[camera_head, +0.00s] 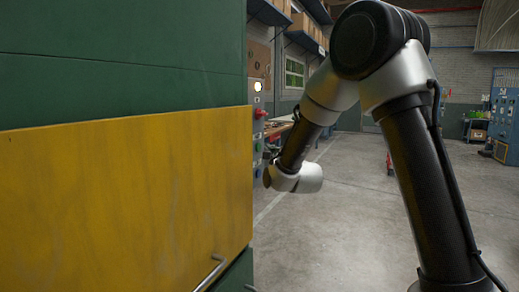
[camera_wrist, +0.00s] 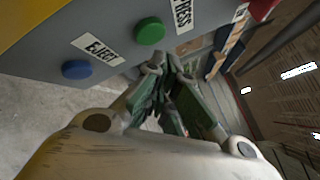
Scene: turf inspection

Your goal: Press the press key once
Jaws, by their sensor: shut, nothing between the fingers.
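The press key is a round green button (camera_wrist: 149,31) on a grey control panel (camera_wrist: 118,22), next to a PRESS label (camera_wrist: 183,14) in the wrist view. It also shows small on the panel's edge in the head view (camera_head: 258,146). My gripper (camera_wrist: 166,66) is shut and empty. Its fingertips are close to the green button, just below it in the wrist view. I cannot tell whether they touch it. In the head view my gripper is mostly hidden at the panel, behind my wrist.
A blue button (camera_wrist: 76,69) with an EJECT label (camera_wrist: 97,48) sits beside the green one. A red control (camera_head: 261,113) and a lit lamp (camera_head: 258,86) are higher up. A green and yellow machine body (camera_head: 125,200) fills the left. Open concrete floor lies at right.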

